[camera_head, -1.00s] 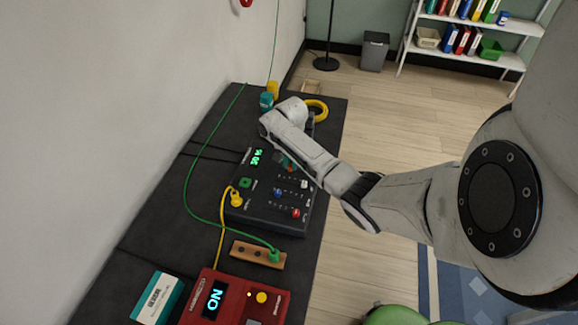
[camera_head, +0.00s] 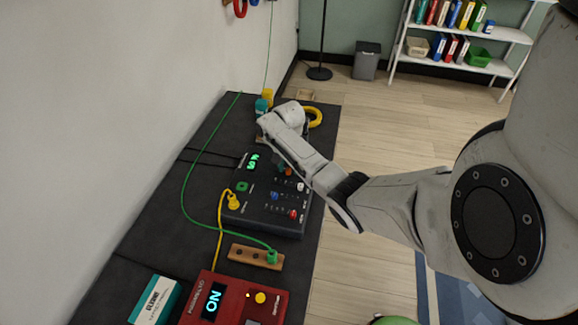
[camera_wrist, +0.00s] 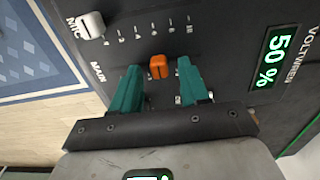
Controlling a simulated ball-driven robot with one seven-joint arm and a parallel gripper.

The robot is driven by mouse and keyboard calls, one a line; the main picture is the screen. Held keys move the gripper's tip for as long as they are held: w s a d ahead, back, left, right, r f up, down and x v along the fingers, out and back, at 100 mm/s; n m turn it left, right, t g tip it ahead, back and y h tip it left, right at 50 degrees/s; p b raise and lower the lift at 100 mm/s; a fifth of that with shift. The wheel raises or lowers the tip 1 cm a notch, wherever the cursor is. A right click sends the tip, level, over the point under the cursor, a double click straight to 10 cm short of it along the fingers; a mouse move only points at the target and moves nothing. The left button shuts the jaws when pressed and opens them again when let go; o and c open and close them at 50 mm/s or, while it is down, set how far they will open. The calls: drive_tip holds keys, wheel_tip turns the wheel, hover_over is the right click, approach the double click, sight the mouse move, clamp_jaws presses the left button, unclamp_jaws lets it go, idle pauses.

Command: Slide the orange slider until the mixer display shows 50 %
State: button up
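The mixer is a dark box (camera_head: 262,217) on the bench. Its green display (camera_wrist: 274,58) reads 50 % in the wrist view; it is small in the head view (camera_head: 252,161). The orange slider (camera_wrist: 158,66) stands in its slot on the panel, beside the scale marks. My gripper (camera_wrist: 159,71) has two teal fingers, one on each side of the orange slider, with a visible gap on both sides. It is open and holds nothing.
A white slider (camera_wrist: 91,25) sits at the upper left of the panel. A blue knob (camera_head: 275,196) and a red knob (camera_head: 293,214) stand nearby. A yellow plug (camera_head: 233,202) with its cable, a green cable and a red box (camera_head: 238,306) lie on the near bench.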

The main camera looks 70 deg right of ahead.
sight(289, 169)
drive_tip(key=shift+r, duration=0.1)
wheel_tip(289, 169, up, 11)
drive_tip(key=shift+f, duration=0.2)
idle(0.4)
drive_tip(key=shift+a, duration=0.1)
idle(0.4)
drive_tip(key=w+a+f+n, duration=0.1)
drive_tip(key=a, duration=0.3)
drive_tip(key=w+a+f+n, duration=0.1)
drive_tip(key=w+a+f, duration=0.1)
drive_tip(key=a, duration=0.3)
drive_tip(key=w+a+f+n, duration=0.2)
drive_tip(key=a, duration=0.3)
drive_tip(key=shift+a+t+y, duration=0.1)
drive_tip(key=shift+t+y, duration=0.2)
drive_tip(key=shift+t, duration=0.1)
drive_tip(key=s+a+f+n, duration=0.2)
drive_tip(key=s+a+n, duration=0.2)
drive_tip(key=a, duration=0.6)
drive_tip(key=s+a+f+n, duration=0.2)
drive_tip(key=s+a+n, duration=0.15)
drive_tip(key=a, duration=0.65)
drive_tip(key=s+a+r+n, duration=0.2)
drive_tip(key=s+n, duration=0.3)
drive_tip(key=s, duration=0.4)
drive_tip(key=shift+s+a+r+h+b, duration=0.25)
drive_tip(key=shift+a+r+h+b, duration=0.15)
drive_tip(key=shift+a, duration=0.1)
